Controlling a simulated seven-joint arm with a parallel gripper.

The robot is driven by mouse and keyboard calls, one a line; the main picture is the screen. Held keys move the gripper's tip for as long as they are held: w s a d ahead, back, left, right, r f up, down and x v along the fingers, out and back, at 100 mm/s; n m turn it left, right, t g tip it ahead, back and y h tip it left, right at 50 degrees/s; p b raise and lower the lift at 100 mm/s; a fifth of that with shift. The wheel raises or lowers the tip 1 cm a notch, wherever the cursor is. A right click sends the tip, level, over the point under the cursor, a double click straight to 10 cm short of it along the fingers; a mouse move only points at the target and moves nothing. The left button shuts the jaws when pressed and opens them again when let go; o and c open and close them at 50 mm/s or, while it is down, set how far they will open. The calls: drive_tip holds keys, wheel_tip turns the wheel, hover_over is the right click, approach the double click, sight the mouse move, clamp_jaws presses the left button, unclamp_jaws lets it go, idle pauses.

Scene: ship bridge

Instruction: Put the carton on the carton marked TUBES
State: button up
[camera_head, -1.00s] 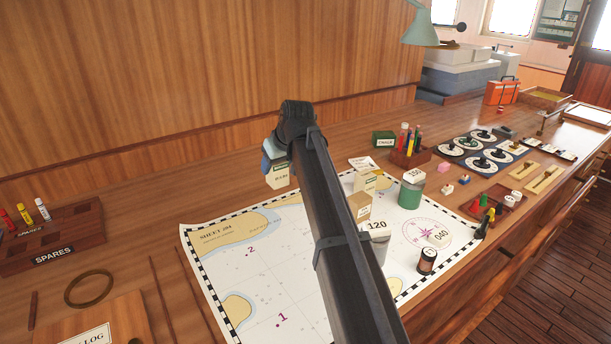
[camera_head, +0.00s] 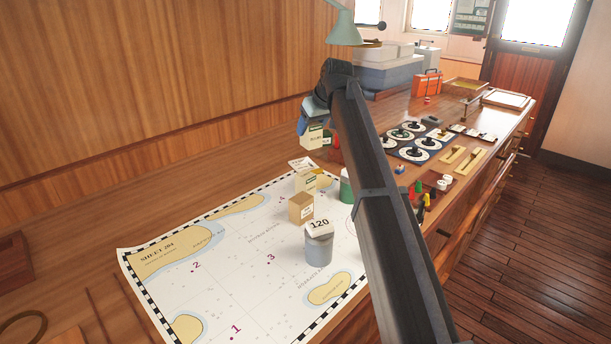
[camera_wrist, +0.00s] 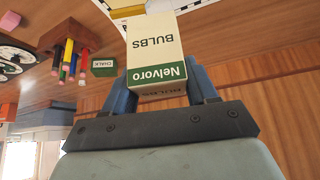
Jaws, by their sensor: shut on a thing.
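My gripper (camera_head: 313,120) is shut on a cream-and-green carton (camera_head: 312,138) and holds it above the back of the desk, beyond the chart. In the wrist view my gripper (camera_wrist: 162,92) has its blue fingers on both sides of this carton (camera_wrist: 155,48), whose label reads Nelvoro BULBS. On the chart stand a cream carton (camera_head: 306,181) and, nearer, a tan carton (camera_head: 301,208). Their labels are too small to read, so I cannot tell which is marked TUBES.
A grey tin (camera_head: 319,248) with a white block marked 120 stands on the chart (camera_head: 230,275). A green container (camera_head: 346,187) is partly behind my arm. In the wrist view a green CHALK box (camera_wrist: 103,67) and a pencil holder (camera_wrist: 62,42) are near. The left chart is clear.

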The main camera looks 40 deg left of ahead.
sight(314, 143)
drive_tip(key=shift+s+a+r+n+g, duration=0.2)
drive_tip(key=shift+a+r+n+g, duration=0.1)
drive_tip(key=shift+a+n, duration=0.35)
drive_tip(key=shift+s+d+f+n+g, duration=0.15)
drive_tip(key=shift+s+n+g, duration=0.15)
drive_tip(key=shift+s+n, duration=0.2)
drive_tip(key=shift+f, duration=4.95)
drive_tip(key=shift+f, duration=0.1)
drive_tip(key=o, duration=1.1)
drive_tip(key=v, duration=1.2)
drive_tip(key=shift+w, duration=0.15)
